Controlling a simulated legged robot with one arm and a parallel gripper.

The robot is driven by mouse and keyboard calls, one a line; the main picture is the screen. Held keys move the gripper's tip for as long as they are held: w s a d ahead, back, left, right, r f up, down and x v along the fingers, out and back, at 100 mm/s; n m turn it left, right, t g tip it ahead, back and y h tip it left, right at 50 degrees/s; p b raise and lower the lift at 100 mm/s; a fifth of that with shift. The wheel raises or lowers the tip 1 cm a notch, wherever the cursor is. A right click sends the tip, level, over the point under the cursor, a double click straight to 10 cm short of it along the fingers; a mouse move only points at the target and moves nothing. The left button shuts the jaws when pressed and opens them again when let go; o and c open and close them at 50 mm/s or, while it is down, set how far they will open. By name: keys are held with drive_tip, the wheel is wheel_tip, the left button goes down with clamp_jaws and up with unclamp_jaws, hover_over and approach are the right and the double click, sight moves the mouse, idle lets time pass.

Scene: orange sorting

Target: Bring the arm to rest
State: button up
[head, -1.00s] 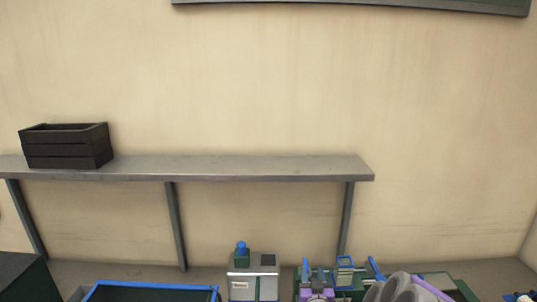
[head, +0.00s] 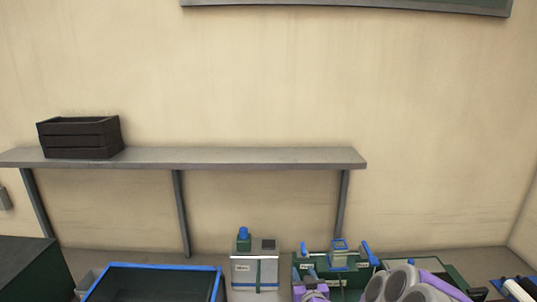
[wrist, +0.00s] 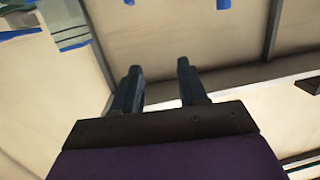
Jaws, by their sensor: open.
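My gripper (wrist: 158,70) shows in the wrist view with its two dark fingers apart and nothing between them. Its purple body fills the bottom of that view. The wrist view faces the pale wall, with some blue and green items at the upper left corner. No orange shows in either view.
A grey shelf (head: 240,159) runs along the wall with a dark crate (head: 80,138) on its left end. Below stand a blue-rimmed bin (head: 150,267), a grey box (head: 255,268) with a blue-topped knob, and a cluttered green tray. The shelf's right part is bare.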

drive_tip(key=s+a+f+n+g+y+b, duration=0.15)
drive_tip(key=s+a+g+b, duration=0.25)
drive_tip(key=s+g, duration=0.55)
drive_tip(key=s+d+r+m+g+h+b, duration=0.1)
drive_tip(key=s+d+g+b, duration=0.1)
drive_tip(key=s, duration=1.7)
drive_tip(key=s+d+r+m+g+h+b, duration=0.1)
drive_tip(key=s+d+g, duration=0.4)
drive_tip(key=s, duration=1.5)
drive_tip(key=shift+r+g+h+b, duration=0.2)
drive_tip(key=shift+g+h+b, duration=0.35)
drive_tip(key=shift+g+b, duration=0.3)
